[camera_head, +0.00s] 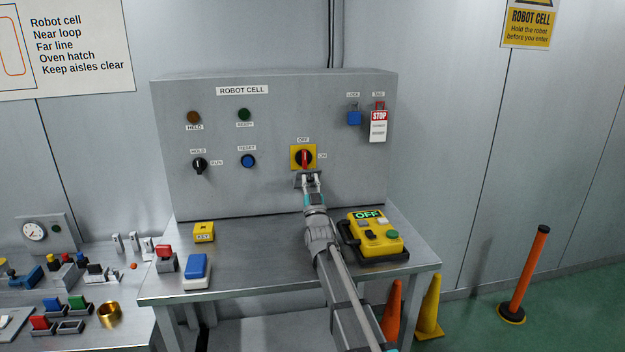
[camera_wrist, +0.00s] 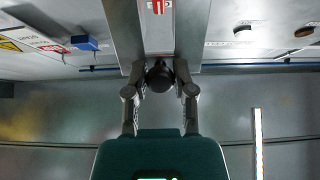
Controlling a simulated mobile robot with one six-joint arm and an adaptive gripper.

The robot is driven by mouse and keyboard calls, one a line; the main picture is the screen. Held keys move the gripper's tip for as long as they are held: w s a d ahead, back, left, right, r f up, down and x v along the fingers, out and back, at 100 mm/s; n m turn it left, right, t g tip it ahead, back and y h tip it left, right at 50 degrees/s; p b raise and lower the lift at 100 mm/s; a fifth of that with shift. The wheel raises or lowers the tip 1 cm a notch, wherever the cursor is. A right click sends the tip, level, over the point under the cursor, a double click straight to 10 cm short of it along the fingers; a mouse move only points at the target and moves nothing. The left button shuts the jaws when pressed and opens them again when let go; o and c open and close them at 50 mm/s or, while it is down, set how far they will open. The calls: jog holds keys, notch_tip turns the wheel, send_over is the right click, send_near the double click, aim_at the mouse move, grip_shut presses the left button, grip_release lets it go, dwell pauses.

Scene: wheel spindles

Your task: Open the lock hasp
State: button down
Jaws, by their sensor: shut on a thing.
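The rotary switch (camera_head: 303,157) has a red handle, upright, on a yellow plate in the right half of the grey panel. The grey lock hasp (camera_head: 297,181) sits just below it, partly hidden by my gripper. My gripper (camera_head: 309,180) reaches the hasp from the front and is shut on its dark round knob. In the wrist view, the fingers of my gripper (camera_wrist: 160,78) press the black knob (camera_wrist: 159,73) from both sides. The grey hasp plate (camera_wrist: 157,36) shows beyond the knob, with part of the red handle behind. I cannot tell exactly how far the hasp is swung.
A blue padlock (camera_head: 354,118) and a red and white STOP tag (camera_head: 378,125) hang at the panel's upper right. A yellow pendant (camera_head: 375,238) stands on the bench right of my arm. A blue-topped block (camera_head: 197,268) and yellow KEY box (camera_head: 204,232) stand left.

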jog(key=shift+s+f+b, duration=0.15)
jog(key=shift+f+b, duration=0.3)
jog(key=shift+f, duration=0.2)
jog(key=shift+s+f+b, duration=0.15)
jog(key=shift+f+b, duration=0.25)
jog(key=shift+f, duration=0.2)
jog(key=shift+c, duration=2.3)
grip_release()
